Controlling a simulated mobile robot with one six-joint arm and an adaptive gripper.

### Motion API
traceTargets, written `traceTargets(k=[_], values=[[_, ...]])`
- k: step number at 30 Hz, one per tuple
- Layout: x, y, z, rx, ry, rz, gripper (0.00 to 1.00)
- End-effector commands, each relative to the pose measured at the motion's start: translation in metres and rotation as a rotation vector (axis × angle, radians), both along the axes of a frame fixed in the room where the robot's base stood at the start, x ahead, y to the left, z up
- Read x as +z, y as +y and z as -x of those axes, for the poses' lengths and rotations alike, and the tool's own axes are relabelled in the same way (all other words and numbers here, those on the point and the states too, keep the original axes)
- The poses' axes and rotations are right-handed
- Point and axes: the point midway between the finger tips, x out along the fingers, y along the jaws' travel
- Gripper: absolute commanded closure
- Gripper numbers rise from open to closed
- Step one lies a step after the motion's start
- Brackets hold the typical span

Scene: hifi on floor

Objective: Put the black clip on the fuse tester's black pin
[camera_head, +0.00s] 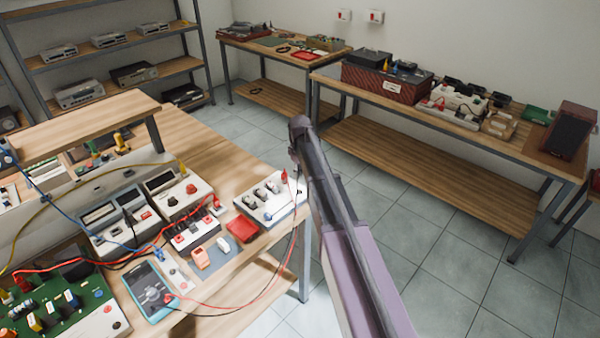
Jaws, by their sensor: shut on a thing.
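The fuse tester (262,213) looks to be the white box with several dark holders on top, at the table's right end. A red clip (284,176) stands upright at its back right corner. My gripper (297,172) hangs down beside that corner, largely hidden by my own arm. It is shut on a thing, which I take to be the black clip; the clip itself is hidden. A thin dark lead runs up towards it from the blue meter (150,292), beside a red lead. The black pin cannot be made out.
Other instruments, a green board (65,305) and loose leads crowd the table to the left. The floor beyond the table's right edge is clear.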

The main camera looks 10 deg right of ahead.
Motion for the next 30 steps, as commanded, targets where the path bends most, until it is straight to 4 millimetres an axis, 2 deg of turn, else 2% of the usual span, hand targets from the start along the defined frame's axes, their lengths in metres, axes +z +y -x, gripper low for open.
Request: traceTargets(k=[30], values=[[-0.056,-0.002,0.000,-0.002,0.000,0.000,1.00]])
